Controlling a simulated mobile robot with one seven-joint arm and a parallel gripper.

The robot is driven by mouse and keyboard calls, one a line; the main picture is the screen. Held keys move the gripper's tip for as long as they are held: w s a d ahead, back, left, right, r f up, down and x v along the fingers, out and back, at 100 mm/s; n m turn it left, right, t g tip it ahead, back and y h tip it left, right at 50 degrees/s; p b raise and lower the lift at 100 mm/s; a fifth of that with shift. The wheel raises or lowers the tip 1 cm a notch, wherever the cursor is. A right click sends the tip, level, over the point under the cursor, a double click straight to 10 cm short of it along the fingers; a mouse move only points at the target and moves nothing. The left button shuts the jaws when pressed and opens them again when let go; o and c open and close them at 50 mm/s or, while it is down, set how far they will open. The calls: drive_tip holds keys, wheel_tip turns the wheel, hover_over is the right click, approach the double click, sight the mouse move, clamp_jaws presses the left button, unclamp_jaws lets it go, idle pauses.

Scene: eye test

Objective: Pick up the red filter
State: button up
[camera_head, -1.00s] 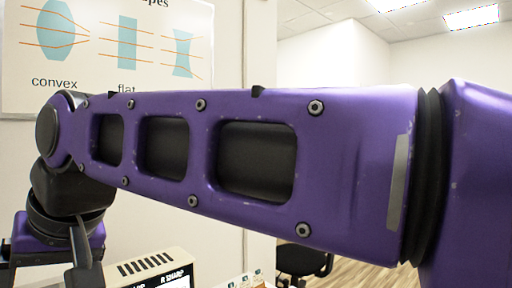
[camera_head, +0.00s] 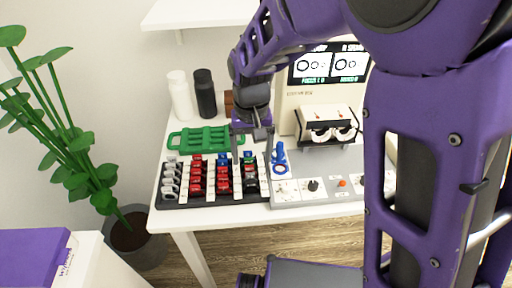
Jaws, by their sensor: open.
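Several small red pieces (camera_head: 196,183) stand in two columns of a dark rack (camera_head: 172,205) on the white table. I cannot tell which of them is the red filter. My gripper (camera_head: 252,164) points down over the right part of the rack, near its back edge. Its two dark fingers are apart, with no held thing visible between them. The fingers hide part of the rack's right columns. Whether the fingertips touch anything there is not clear.
Grey pieces fill the rack's left column; dark and blue ones sit at right. A green tray (camera_head: 198,139) lies behind. A blue ringed object (camera_head: 280,160) and a grey device with a screen (camera_head: 330,66) stand right. Two bottles (camera_head: 205,92) stand at the back; a plant (camera_head: 75,150) is left.

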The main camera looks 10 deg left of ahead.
sight(249, 166)
drive_tip(key=f, duration=0.3)
drive_tip(key=f+b, duration=0.1)
drive_tip(key=f, duration=0.1)
drive_tip(key=shift+s+a, duration=0.1)
drive_tip(key=shift+a, duration=0.25)
clamp_jaws()
